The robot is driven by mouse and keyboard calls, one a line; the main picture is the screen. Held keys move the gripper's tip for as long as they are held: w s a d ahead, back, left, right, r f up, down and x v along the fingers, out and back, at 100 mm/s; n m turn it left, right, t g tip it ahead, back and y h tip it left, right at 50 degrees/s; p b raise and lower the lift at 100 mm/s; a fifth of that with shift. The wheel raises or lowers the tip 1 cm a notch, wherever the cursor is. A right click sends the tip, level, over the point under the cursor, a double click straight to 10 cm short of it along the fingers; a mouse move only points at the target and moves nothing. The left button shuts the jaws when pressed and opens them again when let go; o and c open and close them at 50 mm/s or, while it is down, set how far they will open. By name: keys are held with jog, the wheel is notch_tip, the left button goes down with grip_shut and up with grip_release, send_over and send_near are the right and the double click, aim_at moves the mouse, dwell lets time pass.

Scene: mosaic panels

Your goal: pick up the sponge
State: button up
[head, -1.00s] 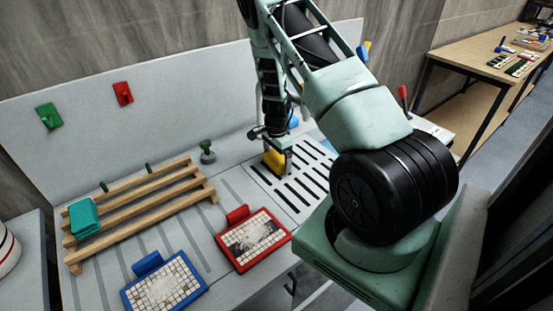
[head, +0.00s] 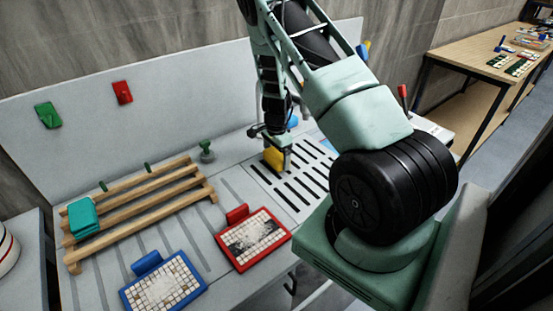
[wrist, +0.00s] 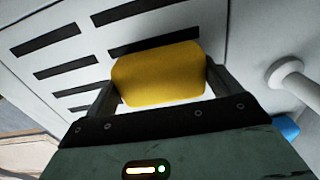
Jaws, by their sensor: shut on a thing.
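The yellow sponge (wrist: 158,76) sits between the two fingers of my gripper (wrist: 160,84) in the wrist view, with a finger against each side. My gripper is shut on it. In the head view the sponge (head: 272,158) shows under my gripper (head: 274,150), over the slotted drain grate (head: 305,185). The gripper hides part of the sponge there. I cannot tell exactly how far its underside is from the grate.
A red-framed mosaic panel (head: 281,236) and a blue-framed one (head: 132,297) lie in front. A green knob fixture (head: 207,150) stands left of the gripper.

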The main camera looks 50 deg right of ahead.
jog(key=shift+r, duration=0.4)
jog(key=shift+w+a+r+b, duration=0.15)
jog(key=shift+a+r+b, duration=0.5)
jog(key=shift+b, duration=0.1)
jog(key=w+a+b, duration=0.1)
jog(key=a, duration=0.4)
jog(key=w+a+b, duration=0.1)
jog(key=a, duration=0.4)
jog(key=w+a+b, duration=0.1)
jog(key=w+a, duration=0.1)
jog(key=a, duration=0.4)
jog(key=shift+a+r+b, duration=0.1)
jog(key=shift+r+b, duration=0.05)
jog(key=shift+b, duration=0.25)
